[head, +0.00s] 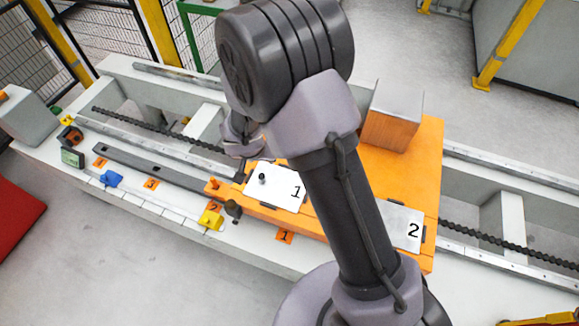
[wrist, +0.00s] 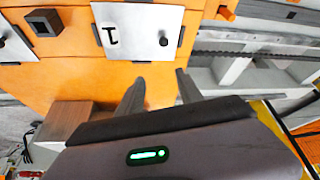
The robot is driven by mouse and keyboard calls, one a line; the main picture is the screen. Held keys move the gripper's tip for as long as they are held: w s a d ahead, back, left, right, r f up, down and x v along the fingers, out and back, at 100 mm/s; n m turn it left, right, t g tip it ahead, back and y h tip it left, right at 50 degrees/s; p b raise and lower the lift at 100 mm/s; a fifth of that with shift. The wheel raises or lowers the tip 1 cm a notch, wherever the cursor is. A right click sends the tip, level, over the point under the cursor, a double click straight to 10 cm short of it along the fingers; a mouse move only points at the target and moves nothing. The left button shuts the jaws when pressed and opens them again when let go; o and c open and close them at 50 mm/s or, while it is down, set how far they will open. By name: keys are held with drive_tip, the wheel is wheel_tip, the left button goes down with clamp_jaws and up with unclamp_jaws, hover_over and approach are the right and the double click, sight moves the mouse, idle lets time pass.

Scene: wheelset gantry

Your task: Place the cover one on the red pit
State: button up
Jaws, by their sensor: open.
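Cover one, a white plate marked 1 with a dark knob (head: 275,187), lies on the orange platform (head: 425,165) in the head view. It also shows at the top of the wrist view (wrist: 150,30), upside down. My gripper (wrist: 158,82) is open and empty, its two dark fingers apart below the cover in that picture and not touching it.
A second plate marked 2 (head: 402,226) lies on the platform, partly behind my arm. An orange-brown box with a grey top (head: 392,120) stands at the platform's back. Small yellow (head: 211,220) and blue (head: 111,179) parts sit along the grey bench at left.

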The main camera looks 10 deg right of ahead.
drive_tip(key=s+d+r+m, duration=0.1)
drive_tip(key=s+d+r, duration=0.25)
drive_tip(key=r, duration=0.35)
drive_tip(key=s+d+r+m, duration=0.1)
drive_tip(key=s+d+r, duration=0.25)
drive_tip(key=r, duration=0.35)
drive_tip(key=s+d+r, duration=0.3)
drive_tip(key=d+r, duration=0.2)
drive_tip(key=r, duration=0.3)
drive_tip(key=s+a+r+y, duration=0.1)
drive_tip(key=s+a+r, duration=0.1)
drive_tip(key=s, duration=0.5)
drive_tip(key=s+a+r+n+t+y, duration=0.1)
drive_tip(key=s+a+r+y, duration=0.1)
drive_tip(key=s, duration=0.6)
wheel_tip(320, 180, up, 2)
drive_tip(key=shift+s+a+r+y, duration=0.1)
drive_tip(key=shift+s+a+y, duration=0.15)
drive_tip(key=shift+a, duration=0.35)
